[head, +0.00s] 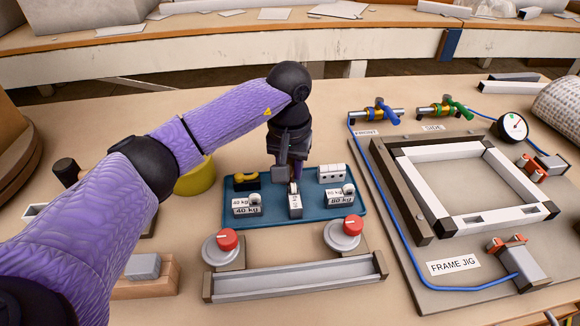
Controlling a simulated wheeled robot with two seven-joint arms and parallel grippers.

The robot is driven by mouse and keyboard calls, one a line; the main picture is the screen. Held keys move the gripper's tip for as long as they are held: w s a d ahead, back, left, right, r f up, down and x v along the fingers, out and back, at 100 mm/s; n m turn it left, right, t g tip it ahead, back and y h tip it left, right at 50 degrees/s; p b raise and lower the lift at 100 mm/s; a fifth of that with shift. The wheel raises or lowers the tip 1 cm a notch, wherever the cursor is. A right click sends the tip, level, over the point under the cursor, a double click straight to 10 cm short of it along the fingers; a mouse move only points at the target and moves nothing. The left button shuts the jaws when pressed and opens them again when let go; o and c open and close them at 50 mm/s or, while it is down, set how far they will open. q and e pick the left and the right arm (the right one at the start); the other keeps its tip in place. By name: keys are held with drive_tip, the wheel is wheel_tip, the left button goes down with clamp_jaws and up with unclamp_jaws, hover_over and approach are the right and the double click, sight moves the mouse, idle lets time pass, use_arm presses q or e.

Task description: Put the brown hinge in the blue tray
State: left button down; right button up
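A flat blue base (275,218) lies mid-table; I cannot tell whether it is the blue tray. It bears several labelled grey blocks, a white block and a black-and-yellow piece. I cannot make out a brown hinge in the head view. My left gripper (290,178) points down over the middle of the blue base, just above an upright grey block (295,206). The fingers are dark and seen partly edge-on, so their opening and any contact with the block are unclear. My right gripper is out of view.
Two red knobs (228,239) (352,225) and a grey channel (293,278) stand in front of the blue base. A frame jig (455,268) with clamps, blue hose and gauge (512,126) fills the right. A yellow round piece (196,178) sits behind my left arm.

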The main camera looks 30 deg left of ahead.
sight(290, 162)
use_arm(q)
drive_tip(key=shift+f+b, duration=0.4)
drive_tip(key=shift+f, duration=0.2)
drive_tip(key=shift+c, duration=2.2)
unclamp_jaws()
wheel_tip(290, 162, up, 13)
drive_tip(key=p, duration=0.5)
drive_tip(key=shift+r+p, duration=0.15)
drive_tip(key=shift+p, duration=0.2)
